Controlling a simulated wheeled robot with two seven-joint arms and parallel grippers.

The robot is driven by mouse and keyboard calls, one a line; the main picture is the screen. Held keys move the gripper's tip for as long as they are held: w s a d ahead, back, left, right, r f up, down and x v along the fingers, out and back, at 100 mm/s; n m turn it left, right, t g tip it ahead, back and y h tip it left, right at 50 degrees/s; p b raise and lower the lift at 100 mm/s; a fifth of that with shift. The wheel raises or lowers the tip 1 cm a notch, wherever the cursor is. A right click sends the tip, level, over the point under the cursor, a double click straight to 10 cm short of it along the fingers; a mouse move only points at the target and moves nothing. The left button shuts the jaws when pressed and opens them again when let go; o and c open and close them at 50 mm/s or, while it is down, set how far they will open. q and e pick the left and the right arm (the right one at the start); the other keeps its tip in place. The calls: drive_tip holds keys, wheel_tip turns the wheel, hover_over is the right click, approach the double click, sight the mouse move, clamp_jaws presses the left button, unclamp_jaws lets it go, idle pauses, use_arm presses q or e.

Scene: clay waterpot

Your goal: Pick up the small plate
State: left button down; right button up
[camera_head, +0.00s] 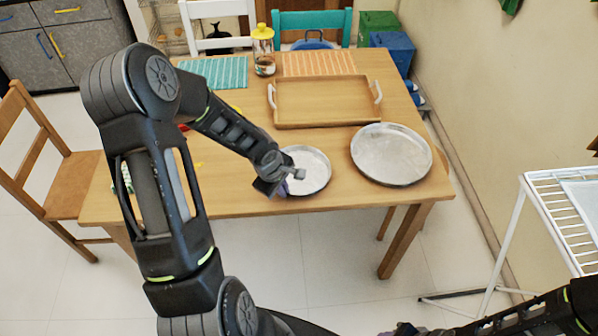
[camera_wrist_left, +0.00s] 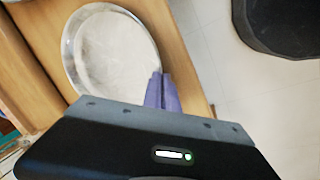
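The small plate (camera_head: 312,172) is a round, shiny metal dish near the front edge of the wooden table. It also shows in the left wrist view (camera_wrist_left: 108,50). My left gripper (camera_head: 288,187) is at the plate's front-left rim. In the left wrist view its purple fingers (camera_wrist_left: 161,90) are close together with the plate's rim at their tips, and they look shut on it. The plate looks level; whether it touches the table is hard to tell. My right gripper (camera_head: 405,329) barely shows at the bottom edge, and its fingers cannot be made out.
A larger round metal tray (camera_head: 391,153) lies right of the small plate. Behind is a wooden tray with handles (camera_head: 327,101). A yellow-topped jar (camera_head: 263,50) and two placemats, teal (camera_head: 213,72) and orange (camera_head: 318,63), are at the back. A white rack (camera_head: 570,205) stands right.

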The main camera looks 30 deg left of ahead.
use_arm(q)
drive_tip(key=shift+r, duration=0.1)
idle(0.8)
wheel_tip(320, 180, up, 10)
drive_tip(key=shift+p, duration=0.45)
use_arm(e)
drive_tip(key=shift+r, duration=0.4)
